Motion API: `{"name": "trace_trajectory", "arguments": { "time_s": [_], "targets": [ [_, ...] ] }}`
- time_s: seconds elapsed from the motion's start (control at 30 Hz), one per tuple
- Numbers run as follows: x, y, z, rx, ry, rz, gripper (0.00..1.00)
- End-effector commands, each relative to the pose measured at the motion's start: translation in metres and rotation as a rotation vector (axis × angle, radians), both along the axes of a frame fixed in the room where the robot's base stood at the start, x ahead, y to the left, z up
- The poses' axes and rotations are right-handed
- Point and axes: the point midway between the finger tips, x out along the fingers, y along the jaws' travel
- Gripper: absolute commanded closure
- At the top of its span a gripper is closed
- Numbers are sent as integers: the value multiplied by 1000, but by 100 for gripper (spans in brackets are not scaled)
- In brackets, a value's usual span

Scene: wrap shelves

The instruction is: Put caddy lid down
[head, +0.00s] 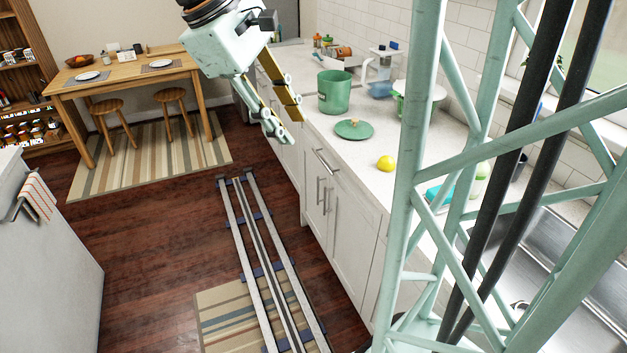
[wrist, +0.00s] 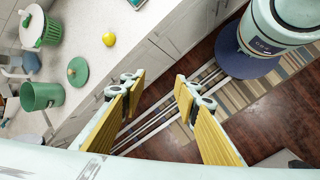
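The green caddy lid (head: 354,129) with a small tan knob lies flat on the white counter, near the front edge. The green caddy (head: 334,93) stands upright and open just behind it. In the wrist view the lid (wrist: 78,71) and the caddy (wrist: 42,96) show at the left, apart from each other. My gripper (head: 282,119) hangs over the floor beside the counter front, left of the lid. Its yellow-padded fingers are spread wide with nothing between them, as the wrist view (wrist: 160,112) also shows.
A lemon (head: 386,163) lies on the counter in front of the lid. A green colander-like bin (head: 418,92) and a blender-like appliance (head: 379,72) stand farther back. A wooden table (head: 130,72) and stools are at the back left.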

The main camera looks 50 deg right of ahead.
Motion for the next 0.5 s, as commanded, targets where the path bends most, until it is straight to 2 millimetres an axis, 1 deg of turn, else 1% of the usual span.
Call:
{"name": "trace_trajectory", "arguments": {
  "time_s": [0.03,0.5],
  "targets": [
    [-9,8,8,10,-35,-5,71],
    [-61,72,14,137,-210,-75,71]
  ]
}}
